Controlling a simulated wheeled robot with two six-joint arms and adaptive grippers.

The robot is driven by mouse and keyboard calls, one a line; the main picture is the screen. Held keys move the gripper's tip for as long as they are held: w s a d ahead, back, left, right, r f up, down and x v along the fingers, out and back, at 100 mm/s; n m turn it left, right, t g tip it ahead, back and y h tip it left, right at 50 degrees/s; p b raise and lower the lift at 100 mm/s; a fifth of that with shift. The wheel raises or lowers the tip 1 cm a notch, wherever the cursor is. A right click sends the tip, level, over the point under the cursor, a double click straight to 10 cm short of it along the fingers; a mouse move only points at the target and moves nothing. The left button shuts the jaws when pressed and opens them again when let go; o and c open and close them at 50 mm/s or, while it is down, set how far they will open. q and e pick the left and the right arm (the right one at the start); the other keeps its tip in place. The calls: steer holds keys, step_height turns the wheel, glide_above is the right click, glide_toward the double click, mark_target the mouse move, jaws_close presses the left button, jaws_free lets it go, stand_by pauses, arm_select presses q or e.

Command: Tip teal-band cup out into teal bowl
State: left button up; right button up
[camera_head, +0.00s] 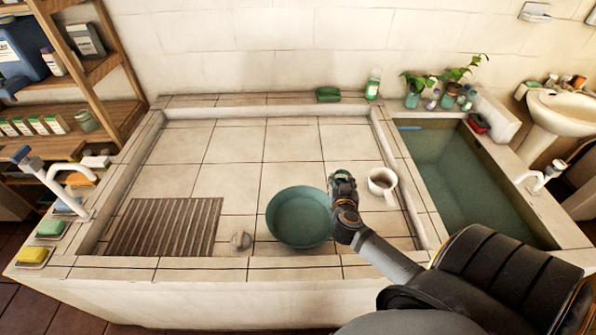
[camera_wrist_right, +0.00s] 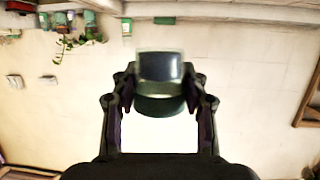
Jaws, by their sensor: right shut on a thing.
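The teal bowl (camera_head: 300,217) sits on the tiled basin floor, near the front and just left of my right gripper. My right gripper (camera_head: 343,187) is at the bowl's right side in the head view, shut on a small cup. The cup (camera_wrist_right: 160,80) shows between the fingers in the right wrist view, with a pale body and a dark green-teal band. In the head view the fingers largely hide it, and its tilt and contents cannot be told. My left gripper is not in view.
A white mug (camera_head: 382,182) stands close to the right of my gripper. A ribbed brown mat (camera_head: 165,227) and a small round grey thing (camera_head: 241,241) lie left of the bowl. A water-filled trough (camera_head: 460,180) is at right. The back tiles are clear.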

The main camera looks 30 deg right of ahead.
arm_select(q)
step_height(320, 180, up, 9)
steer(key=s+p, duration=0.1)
steer(key=p, duration=0.6)
arm_select(e)
steer(key=w+a, duration=0.5)
steer(key=a, duration=0.7)
arm_select(q)
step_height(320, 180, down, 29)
steer(key=b, duration=2.9)
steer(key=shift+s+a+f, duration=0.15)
arm_select(e)
step_height(320, 180, down, 6)
steer(key=w+a+m+t+y, duration=0.1)
steer(key=m+t+y, duration=0.4)
steer(key=m, duration=1.2)
steer(key=shift+a+t+y, duration=0.2)
steer(key=shift+t+y, duration=0.1)
steer(key=shift+t, duration=0.1)
